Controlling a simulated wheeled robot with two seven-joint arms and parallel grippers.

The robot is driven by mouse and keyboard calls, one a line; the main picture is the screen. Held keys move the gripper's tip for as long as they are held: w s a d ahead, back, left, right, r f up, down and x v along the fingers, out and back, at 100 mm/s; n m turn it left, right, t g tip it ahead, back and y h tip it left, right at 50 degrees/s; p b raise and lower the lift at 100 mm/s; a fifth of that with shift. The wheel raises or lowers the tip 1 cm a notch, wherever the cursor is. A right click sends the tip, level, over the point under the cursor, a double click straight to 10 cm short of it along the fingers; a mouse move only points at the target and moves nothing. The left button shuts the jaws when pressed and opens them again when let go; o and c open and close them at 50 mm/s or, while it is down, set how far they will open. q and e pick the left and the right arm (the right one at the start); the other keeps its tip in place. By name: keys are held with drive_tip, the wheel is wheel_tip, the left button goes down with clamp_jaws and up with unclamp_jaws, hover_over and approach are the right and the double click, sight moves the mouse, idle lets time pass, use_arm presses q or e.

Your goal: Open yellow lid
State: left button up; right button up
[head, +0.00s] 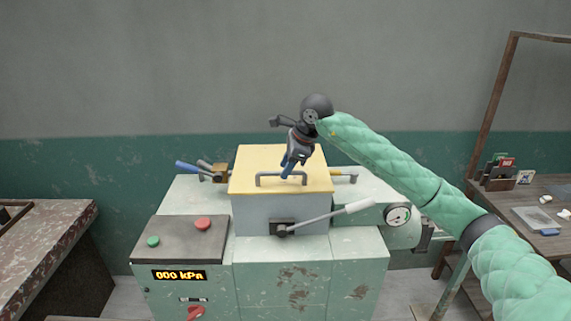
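The yellow lid (255,162) lies flat on top of a grey box-like chamber (255,215) in the middle of the head view. My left gripper is not in view.
A lever with a white grip (345,210) is on the chamber's front, below the lid. A control panel (178,240) with green and red buttons is at left; its display reads 000 kPa. A gauge (398,216) is at right. Tables stand on both sides.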

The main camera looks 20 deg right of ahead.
drive_tip(key=shift+w+a+f, duration=0.1)
drive_tip(key=shift+a+f, duration=0.05)
drive_tip(key=shift+f, duration=0.15)
clamp_jaws()
drive_tip(key=shift+r, duration=0.1)
